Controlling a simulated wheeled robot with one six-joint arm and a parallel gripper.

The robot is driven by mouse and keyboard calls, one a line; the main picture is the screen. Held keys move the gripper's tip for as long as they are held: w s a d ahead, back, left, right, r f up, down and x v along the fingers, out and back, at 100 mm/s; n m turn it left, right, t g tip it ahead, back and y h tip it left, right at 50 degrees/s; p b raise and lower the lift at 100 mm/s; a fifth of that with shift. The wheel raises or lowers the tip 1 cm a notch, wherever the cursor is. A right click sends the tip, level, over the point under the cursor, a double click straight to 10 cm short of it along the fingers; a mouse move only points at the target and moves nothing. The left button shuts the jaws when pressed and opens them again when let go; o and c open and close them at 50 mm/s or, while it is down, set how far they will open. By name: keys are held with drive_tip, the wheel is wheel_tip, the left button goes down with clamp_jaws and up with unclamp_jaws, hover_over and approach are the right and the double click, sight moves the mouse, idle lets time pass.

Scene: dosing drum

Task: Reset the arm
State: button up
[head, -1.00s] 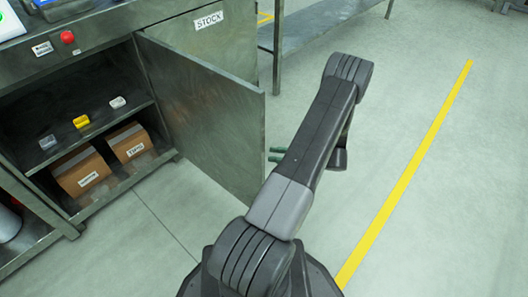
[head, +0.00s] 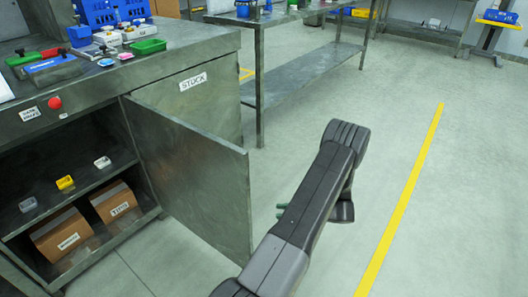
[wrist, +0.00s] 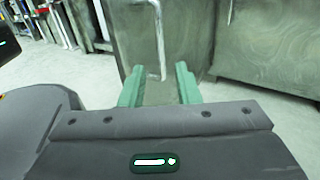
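My gripper (wrist: 160,88) shows in the wrist view with its two green fingers apart and nothing between them. Beyond the fingers is a metal panel with a vertical bar handle (wrist: 158,40). In the head view my arm reaches up and folds over at its elbow. The rest of the gripper is mostly hidden behind the arm.
The door stands open from a cabinet with a shelf of small blocks (head: 65,182) and cardboard boxes (head: 62,236) below. A counter (head: 190,45) holds trays and bins. A metal table (head: 310,75) stands behind. Floor right of the yellow line (head: 405,190) is clear.

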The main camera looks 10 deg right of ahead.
drive_tip(key=b+x, duration=0.2)
drive_tip(key=x, duration=1.1)
drive_tip(key=shift+s, duration=0.1)
